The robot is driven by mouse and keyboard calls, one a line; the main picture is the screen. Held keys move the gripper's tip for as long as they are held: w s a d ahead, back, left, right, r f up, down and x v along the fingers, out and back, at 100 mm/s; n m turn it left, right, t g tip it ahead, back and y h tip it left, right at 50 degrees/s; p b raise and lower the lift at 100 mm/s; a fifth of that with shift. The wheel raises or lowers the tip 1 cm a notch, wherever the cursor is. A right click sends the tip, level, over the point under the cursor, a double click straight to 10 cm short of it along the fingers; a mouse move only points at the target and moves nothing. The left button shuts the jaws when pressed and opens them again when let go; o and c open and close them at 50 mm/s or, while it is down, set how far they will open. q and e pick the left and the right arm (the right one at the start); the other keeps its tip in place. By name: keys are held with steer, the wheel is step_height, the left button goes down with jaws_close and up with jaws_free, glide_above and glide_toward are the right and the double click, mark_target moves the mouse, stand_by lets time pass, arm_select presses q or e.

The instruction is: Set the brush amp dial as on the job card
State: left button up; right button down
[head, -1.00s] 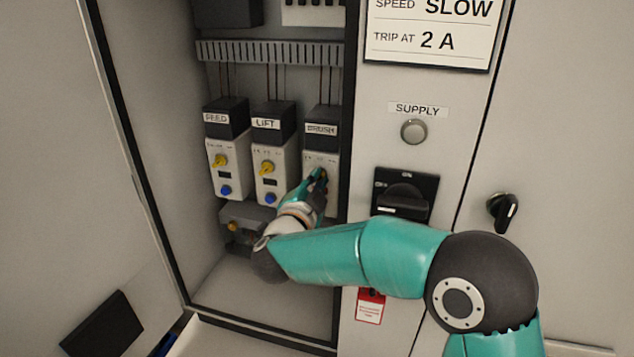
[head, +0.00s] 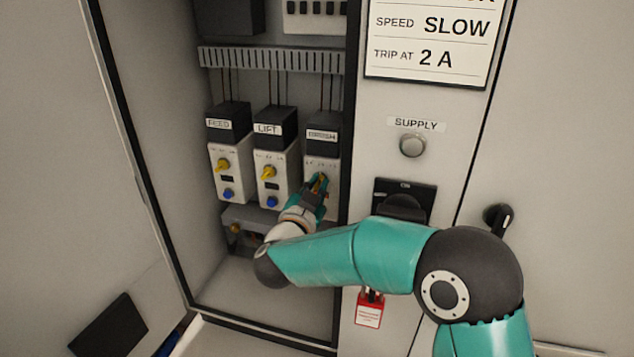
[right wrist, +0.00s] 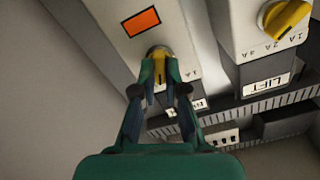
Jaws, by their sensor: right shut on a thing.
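The job card (head: 428,45) at the top of the head view reads SPEED SLOW and TRIP AT 2 A; its top line is cut off. The BRUSH unit (head: 322,149) is the rightmost of three in the open cabinet. My right gripper (head: 319,184) is at its front. In the right wrist view, its fingers (right wrist: 160,74) are shut on the yellow brush amp dial (right wrist: 158,53). The fingers cover most of the dial and its scale, so its setting cannot be read. My left gripper is not in view.
The LIFT unit (head: 272,163) and FEED unit (head: 229,158) stand left of BRUSH, each with a yellow dial and a blue knob. Right of the opening are a grey SUPPLY lamp (head: 412,145), a black rotary switch (head: 403,205) and a red tag (head: 369,310).

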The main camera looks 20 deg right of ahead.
steer(key=shift+a+n+p, duration=0.1)
steer(key=shift+n+p, duration=0.9)
steer(key=shift+n, duration=1.2)
steer(key=shift+f, duration=0.1)
steer(key=c, duration=1.2)
jaws_free()
steer(key=v, duration=1.2)
steer(key=shift+w, duration=0.1)
